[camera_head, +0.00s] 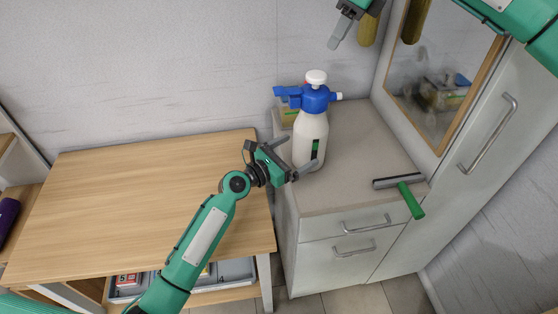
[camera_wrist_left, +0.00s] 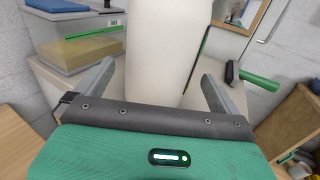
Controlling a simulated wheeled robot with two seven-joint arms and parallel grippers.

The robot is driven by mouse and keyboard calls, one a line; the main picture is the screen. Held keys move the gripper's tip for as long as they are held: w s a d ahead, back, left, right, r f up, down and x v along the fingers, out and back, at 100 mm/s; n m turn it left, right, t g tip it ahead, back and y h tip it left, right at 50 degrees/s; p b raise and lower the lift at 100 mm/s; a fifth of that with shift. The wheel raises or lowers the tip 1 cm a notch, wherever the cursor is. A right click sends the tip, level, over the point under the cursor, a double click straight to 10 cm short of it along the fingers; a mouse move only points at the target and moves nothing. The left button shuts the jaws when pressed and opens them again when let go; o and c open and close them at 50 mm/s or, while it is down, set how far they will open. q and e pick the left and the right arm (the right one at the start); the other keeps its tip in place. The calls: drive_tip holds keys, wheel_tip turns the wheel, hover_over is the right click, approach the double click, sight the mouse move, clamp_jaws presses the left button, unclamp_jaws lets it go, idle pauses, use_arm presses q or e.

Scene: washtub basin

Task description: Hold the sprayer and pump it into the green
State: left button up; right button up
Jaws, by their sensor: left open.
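The sprayer (camera_head: 311,137) stands upright on the grey cabinet top (camera_head: 352,150), with a white body, a blue head and a white pump knob. A dark and green strip shows low on its body. My left gripper (camera_head: 298,158) is open at the sprayer's lower body. In the left wrist view the white body (camera_wrist_left: 160,50) stands between the two spread fingers, with gaps on both sides. My right gripper (camera_head: 345,28) is at the top of the head view, above and right of the sprayer and away from it. Its fingers are too small to judge.
A squeegee with a green handle (camera_head: 410,198) lies at the cabinet top's front right edge. A wooden table (camera_head: 150,200) is on the left. A wood-framed mirror (camera_head: 440,80) and a tall cabinet door (camera_head: 510,130) bound the right. A yellow block (camera_wrist_left: 80,52) lies behind the sprayer.

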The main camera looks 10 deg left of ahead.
use_arm(q)
drive_tip(key=shift+x, duration=2.7)
drive_tip(key=c, duration=1.4)
